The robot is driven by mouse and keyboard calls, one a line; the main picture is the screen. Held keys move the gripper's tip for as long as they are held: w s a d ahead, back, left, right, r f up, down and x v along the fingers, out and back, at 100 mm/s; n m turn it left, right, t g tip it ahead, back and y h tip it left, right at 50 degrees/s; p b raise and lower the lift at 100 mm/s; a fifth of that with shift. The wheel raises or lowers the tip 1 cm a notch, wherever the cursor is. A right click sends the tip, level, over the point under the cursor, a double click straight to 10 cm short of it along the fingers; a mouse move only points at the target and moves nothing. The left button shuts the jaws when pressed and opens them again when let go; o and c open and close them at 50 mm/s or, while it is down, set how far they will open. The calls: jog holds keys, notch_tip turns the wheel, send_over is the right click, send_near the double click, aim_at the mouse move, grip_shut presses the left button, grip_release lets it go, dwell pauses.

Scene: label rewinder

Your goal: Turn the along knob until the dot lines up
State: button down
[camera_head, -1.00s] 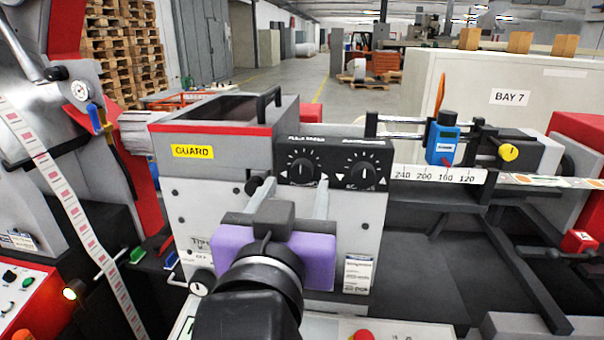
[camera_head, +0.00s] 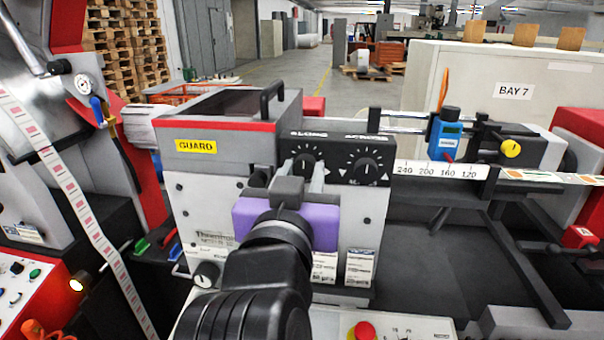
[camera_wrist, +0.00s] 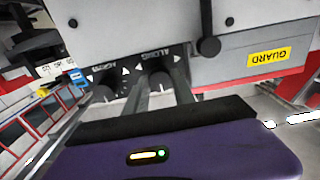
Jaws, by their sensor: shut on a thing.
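The black control panel (camera_head: 340,160) on the grey machine head carries two round black knobs with white tick marks. The along knob (camera_wrist: 160,80) is the left one in the head view, and its label also reads upside down in the wrist view. My gripper (camera_head: 309,168), with a purple body, reaches it from the front, its two grey fingers shut on its sides. The fingers partly cover its dial, and I cannot make out its dot. The across knob (camera_head: 366,165) stands free to the right; it also shows in the wrist view (camera_wrist: 103,93).
The yellow GUARD label (camera_head: 196,146) and a black handle (camera_head: 271,102) sit to the panel's upper left. A blue sensor (camera_head: 445,138) on a rail and a white scale strip (camera_head: 440,169) lie right. A red button (camera_head: 364,331) is low in front.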

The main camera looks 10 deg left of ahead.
jog(key=shift+r+n+p, duration=0.1)
jog(key=shift+n+p, duration=0.2)
jog(key=shift+r+n+p, duration=0.1)
jog(key=shift+n+p, duration=0.9)
jog(key=shift+n, duration=0.2)
jog(key=shift+n+p, duration=1)
jog(key=shift+n, duration=0.4)
jog(key=c, duration=1.1)
grip_release()
jog(key=shift+o, duration=0.2)
jog(key=shift+f, duration=0.2)
jog(key=s+b, duration=0.2)
jog(key=s, duration=0.6)
jog(key=shift+a, duration=0.15)
